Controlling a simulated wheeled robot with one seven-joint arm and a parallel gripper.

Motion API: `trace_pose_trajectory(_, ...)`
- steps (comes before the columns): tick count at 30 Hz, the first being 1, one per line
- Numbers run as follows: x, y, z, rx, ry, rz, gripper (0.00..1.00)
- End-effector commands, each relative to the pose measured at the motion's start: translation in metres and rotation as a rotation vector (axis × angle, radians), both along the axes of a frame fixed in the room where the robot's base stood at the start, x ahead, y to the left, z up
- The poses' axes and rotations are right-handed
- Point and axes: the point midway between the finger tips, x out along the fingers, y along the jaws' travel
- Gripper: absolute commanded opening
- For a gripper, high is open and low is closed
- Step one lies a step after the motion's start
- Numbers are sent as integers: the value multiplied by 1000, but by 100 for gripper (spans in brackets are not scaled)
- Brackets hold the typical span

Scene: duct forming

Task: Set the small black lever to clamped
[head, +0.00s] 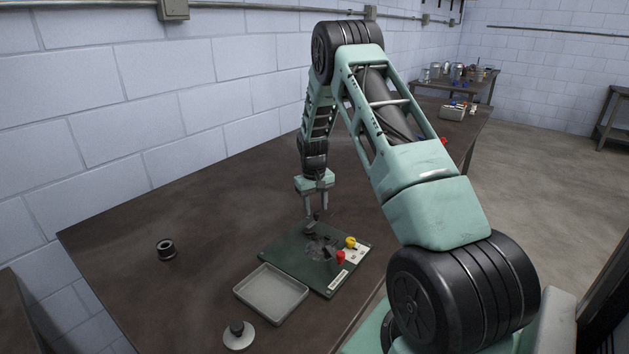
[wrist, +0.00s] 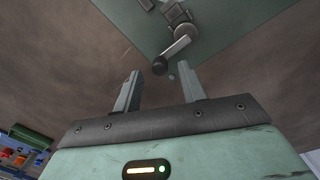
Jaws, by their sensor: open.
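A dark green plate (head: 285,246) lies on the brown table, with a dark mechanism (head: 322,247) at its middle. In the wrist view, a short lever (wrist: 177,48) with a pale arm and a black knob (wrist: 160,66) stands on the green plate (wrist: 130,18). It is probably the small black lever; its set position cannot be told. My gripper (head: 309,213) is above the plate's far edge, pointing down. In the wrist view, my gripper (wrist: 160,74) is open, with the knob showing between and just beyond the fingertips. Contact is not visible.
A red knob (head: 340,257) and a yellow knob (head: 351,242) stand on the plate's right side. A grey tray (head: 271,293) lies at its near left. A round disc with a black knob (head: 238,336) and a dark spool (head: 166,249) stand further left. The table's left is mostly clear.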

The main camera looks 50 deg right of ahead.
Motion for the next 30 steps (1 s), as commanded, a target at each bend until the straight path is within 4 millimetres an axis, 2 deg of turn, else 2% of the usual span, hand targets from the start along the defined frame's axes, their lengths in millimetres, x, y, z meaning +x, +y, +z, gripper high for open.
trace_pose_trajectory(12,2,4,95,-3,-4,0,41)
trace_pose_trajectory(18,3,6,133,-2,-3,0,41)
trace_pose_trajectory(24,3,7,154,0,-1,-1,41)
trace_pose_trajectory(30,3,7,157,0,1,-1,41)
